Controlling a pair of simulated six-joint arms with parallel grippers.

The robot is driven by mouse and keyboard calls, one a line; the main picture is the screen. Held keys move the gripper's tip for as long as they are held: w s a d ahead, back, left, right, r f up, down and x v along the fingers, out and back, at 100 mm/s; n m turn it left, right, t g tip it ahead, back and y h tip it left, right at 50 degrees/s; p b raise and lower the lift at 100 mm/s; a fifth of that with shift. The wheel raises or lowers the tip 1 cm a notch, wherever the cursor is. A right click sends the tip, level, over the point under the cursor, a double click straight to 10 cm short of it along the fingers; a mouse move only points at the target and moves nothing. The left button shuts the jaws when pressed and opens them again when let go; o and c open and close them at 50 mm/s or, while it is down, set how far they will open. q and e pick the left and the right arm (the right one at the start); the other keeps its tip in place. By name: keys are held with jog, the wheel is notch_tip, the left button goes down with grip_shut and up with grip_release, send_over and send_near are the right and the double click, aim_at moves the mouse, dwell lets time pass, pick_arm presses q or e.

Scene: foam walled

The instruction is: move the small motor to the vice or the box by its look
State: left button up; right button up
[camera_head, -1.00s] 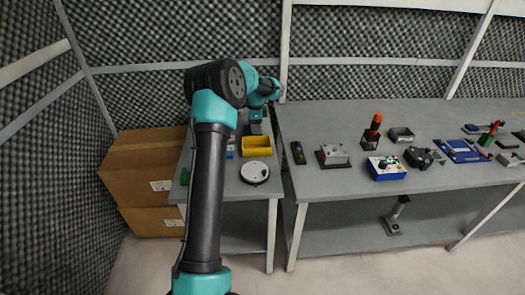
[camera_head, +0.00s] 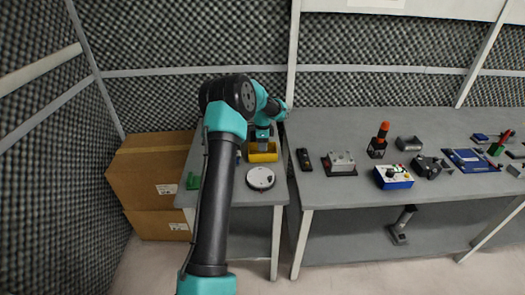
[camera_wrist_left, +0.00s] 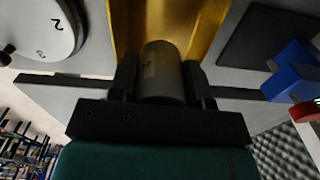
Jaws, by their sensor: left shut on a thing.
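My left gripper (camera_head: 263,142) is at the yellow box (camera_head: 263,157) on the small table at left. In the left wrist view the left gripper (camera_wrist_left: 160,80) is shut on the small motor (camera_wrist_left: 162,70), a dark grey cylinder gripped across its sides. The motor shows in front of the yellow box (camera_wrist_left: 206,25). Whether it touches the box floor I cannot tell. A blue thing with a red part (camera_wrist_left: 288,75), perhaps the vice, stands beside the box. My right gripper is not in view.
A round white dial (camera_head: 260,178) stands in front of the box. A long bench (camera_head: 340,200) to the right bears several devices, such as a blue control box (camera_head: 393,178). Cardboard boxes (camera_head: 150,175) stand on the left.

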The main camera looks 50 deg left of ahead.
pick_arm(q)
jog(key=shift+f, duration=1.8)
jog(key=shift+f, duration=0.15)
jog(key=o, duration=0.9)
jog(key=shift+o, duration=0.2)
notch_tip(320, 180, up, 12)
jog(key=shift+r, duration=0.15)
